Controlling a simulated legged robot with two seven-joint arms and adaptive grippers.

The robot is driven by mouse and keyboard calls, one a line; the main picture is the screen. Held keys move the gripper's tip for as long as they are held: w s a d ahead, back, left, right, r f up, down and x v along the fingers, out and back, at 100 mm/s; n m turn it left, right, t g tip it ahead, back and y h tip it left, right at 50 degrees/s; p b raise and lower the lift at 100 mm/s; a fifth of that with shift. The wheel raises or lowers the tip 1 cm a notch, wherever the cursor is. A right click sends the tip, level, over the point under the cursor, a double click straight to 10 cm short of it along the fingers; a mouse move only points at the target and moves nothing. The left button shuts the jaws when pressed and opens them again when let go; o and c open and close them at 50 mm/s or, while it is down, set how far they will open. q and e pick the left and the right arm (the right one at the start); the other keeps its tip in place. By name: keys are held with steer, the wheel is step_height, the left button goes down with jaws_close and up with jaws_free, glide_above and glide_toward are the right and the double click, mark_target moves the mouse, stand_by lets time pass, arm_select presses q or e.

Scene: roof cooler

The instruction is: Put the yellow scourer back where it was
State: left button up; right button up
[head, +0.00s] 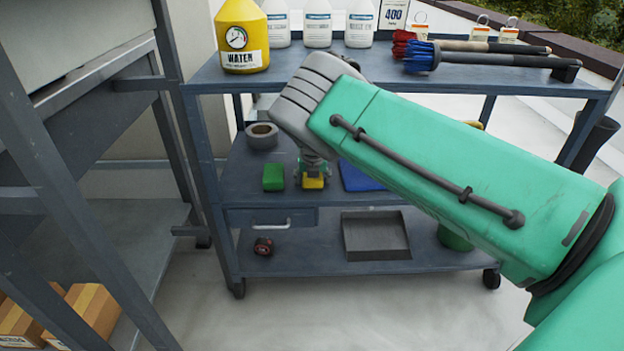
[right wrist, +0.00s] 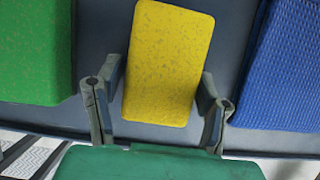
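The yellow scourer (head: 313,183) lies on the middle shelf of the grey cart, between a green block (head: 273,177) and a blue cloth-like item (head: 358,177). In the right wrist view the scourer (right wrist: 168,62) is a flat speckled block. My right gripper (head: 313,166) is just at its near end, mostly hidden behind my arm in the head view. In the right wrist view the gripper's fingers (right wrist: 160,92) are apart, one on each side of the scourer's near part, with small gaps visible. My left gripper is not in view.
The green block (right wrist: 35,50) and blue item (right wrist: 282,70) flank the scourer closely. The cart's top shelf (head: 270,80) overhangs it, bearing a yellow water jug (head: 241,38), white bottles (head: 317,22) and brushes (head: 480,55). A grey tape roll (head: 262,135) sits behind the green block.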

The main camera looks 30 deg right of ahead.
steer(key=shift+d+r, duration=0.1)
steer(key=shift+r, duration=0.25)
steer(key=p+v, duration=0.3)
steer(key=v, duration=0.2)
steer(key=shift+r, duration=0.15)
steer(key=s+a+p, duration=0.2)
steer(key=s+a, duration=0.4)
steer(key=s, duration=0.4)
steer(key=shift+f+p, duration=0.35)
